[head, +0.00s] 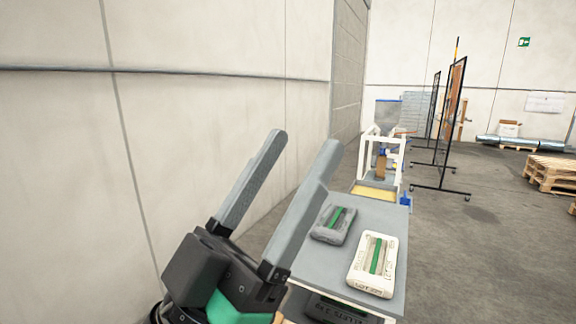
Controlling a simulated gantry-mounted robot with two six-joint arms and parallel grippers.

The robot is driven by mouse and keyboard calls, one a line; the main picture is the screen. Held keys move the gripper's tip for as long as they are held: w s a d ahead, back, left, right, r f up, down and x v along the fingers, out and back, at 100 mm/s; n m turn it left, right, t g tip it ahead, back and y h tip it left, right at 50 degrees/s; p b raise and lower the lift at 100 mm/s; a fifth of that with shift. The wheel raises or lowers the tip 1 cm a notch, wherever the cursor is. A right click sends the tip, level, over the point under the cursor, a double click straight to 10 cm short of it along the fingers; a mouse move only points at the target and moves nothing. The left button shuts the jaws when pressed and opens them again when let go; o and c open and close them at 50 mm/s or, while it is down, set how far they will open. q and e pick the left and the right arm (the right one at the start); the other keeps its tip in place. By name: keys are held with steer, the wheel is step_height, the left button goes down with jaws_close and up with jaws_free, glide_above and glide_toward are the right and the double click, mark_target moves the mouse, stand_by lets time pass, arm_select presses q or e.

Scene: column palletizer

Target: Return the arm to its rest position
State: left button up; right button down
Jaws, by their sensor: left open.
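My left gripper (306,158) is at the lower middle of the head view, its two long grey fingers spread apart and pointing up and to the right. Nothing is between the fingers. It shows in front of the wall and the left edge of a grey table. My right gripper is not in the head view.
The grey table (375,212) bears a grey pack (333,225) and a white pack (374,264), both with green strips. A white frame (371,150) stands behind it. Black-framed screens (447,130) and wooden pallets (552,172) stand farther right. Floor between is clear.

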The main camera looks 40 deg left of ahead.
arm_select(q)
step_height(320, 180, up, 33)
steer(key=p, duration=3.2)
steer(key=shift+s+p, duration=0.15)
steer(key=shift+p, duration=0.2)
